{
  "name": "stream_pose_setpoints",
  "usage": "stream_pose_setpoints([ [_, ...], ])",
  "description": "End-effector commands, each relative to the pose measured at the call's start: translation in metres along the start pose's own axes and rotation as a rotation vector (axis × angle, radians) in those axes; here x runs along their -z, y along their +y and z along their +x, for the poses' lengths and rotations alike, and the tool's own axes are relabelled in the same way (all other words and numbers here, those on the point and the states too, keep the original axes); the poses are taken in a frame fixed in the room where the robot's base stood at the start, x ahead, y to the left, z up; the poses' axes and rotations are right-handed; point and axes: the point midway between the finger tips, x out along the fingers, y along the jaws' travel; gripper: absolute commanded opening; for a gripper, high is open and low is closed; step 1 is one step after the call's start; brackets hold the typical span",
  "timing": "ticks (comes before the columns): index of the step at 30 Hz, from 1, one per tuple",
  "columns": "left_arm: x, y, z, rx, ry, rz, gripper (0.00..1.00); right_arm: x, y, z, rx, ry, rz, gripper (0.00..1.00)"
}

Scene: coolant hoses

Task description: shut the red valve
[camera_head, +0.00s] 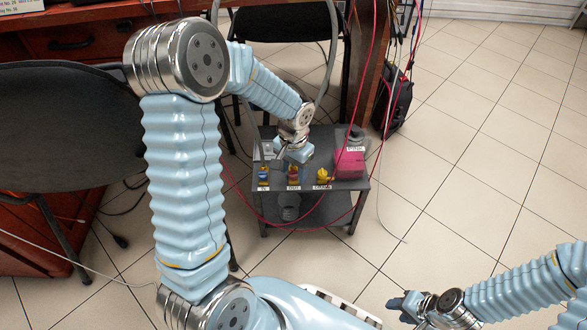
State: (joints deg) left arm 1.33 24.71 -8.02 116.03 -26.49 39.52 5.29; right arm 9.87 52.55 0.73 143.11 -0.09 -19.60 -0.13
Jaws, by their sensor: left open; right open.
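The red valve (293,175) is a small red and brass fitting at the front edge of a dark grey cart (345,187), in the middle of three fittings. A small label below it is too small to read surely. My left gripper (292,155) is just above and behind the red valve and hides part of the cart top there. It is open; I cannot tell whether its fingers touch the valve. The valve's handle position is too small to tell. My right gripper (400,304) is open and empty, low at the right, away from the cart.
A blue-topped fitting (263,175) and a yellow one (323,177) flank the red valve closely. A pink-filled container (350,164) stands at the cart's right. Red hoses hang around the cart. Chairs (65,125) and a desk are at left; a black backpack (394,103) is behind.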

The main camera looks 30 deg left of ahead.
Motion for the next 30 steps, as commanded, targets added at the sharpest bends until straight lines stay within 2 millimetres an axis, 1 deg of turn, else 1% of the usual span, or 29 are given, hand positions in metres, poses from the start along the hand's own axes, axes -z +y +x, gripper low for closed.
stream_pose_setpoints([
  [5, 0.001, 0.000, -0.030, 0.000, 0.005, -0.001, 0.53, 0.001, -0.003, -0.008, -0.001, 0.002, 0.001, 0.43],
  [12, 0.001, 0.000, -0.090, 0.000, 0.004, 0.001, 0.53, 0.001, -0.006, -0.021, -0.004, 0.006, 0.001, 0.43],
  [15, 0.001, 0.000, -0.110, 0.001, 0.004, 0.000, 0.53, 0.002, -0.007, -0.025, -0.006, 0.007, 0.002, 0.43],
  [18, 0.001, 0.000, -0.124, 0.000, 0.003, 0.000, 0.53, 0.002, -0.007, -0.027, -0.006, 0.008, 0.002, 0.43],
  [23, 0.000, 0.000, -0.135, -0.001, 0.001, 0.001, 0.53, 0.002, -0.007, -0.029, -0.007, 0.009, 0.002, 0.43],
  [30, 0.000, 0.000, -0.136, 0.000, 0.000, 0.001, 0.53, 0.002, -0.007, -0.029, -0.007, 0.009, 0.002, 0.43],
])
